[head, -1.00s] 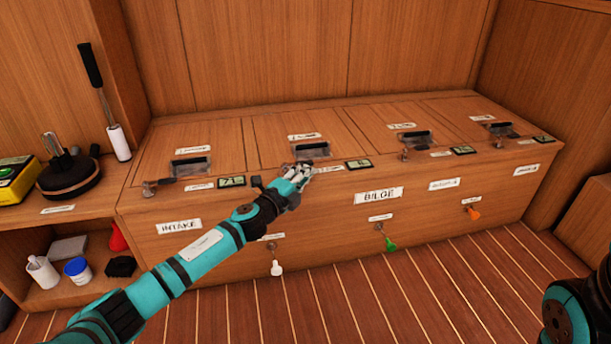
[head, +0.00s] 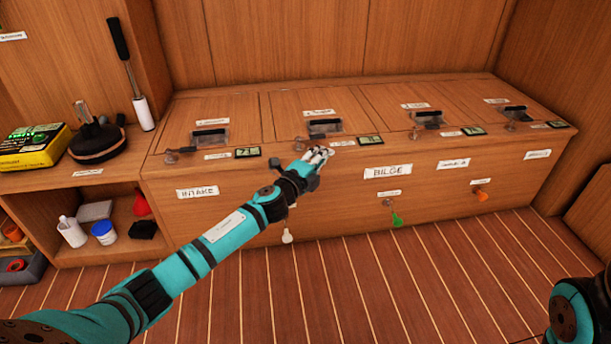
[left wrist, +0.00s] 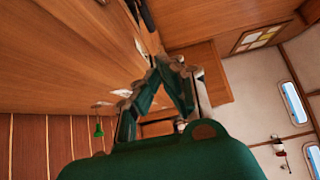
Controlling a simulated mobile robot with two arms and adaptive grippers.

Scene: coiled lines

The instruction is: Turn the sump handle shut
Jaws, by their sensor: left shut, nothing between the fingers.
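My left gripper (head: 319,155) is shut and empty just in front of the bench's top front edge. Similar handles sit at the far left (head: 171,157), further right (head: 413,132) and far right (head: 511,126). I cannot read which label says sump; only INTAKE (head: 197,192) and BILGE (head: 387,171) are legible. In the left wrist view the closed fingers (left wrist: 165,66) point along the wooden bench. My right gripper is not in view.
White (head: 287,236), green (head: 397,219) and orange (head: 481,194) pulls hang on the bench front. The striped floor in front is clear.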

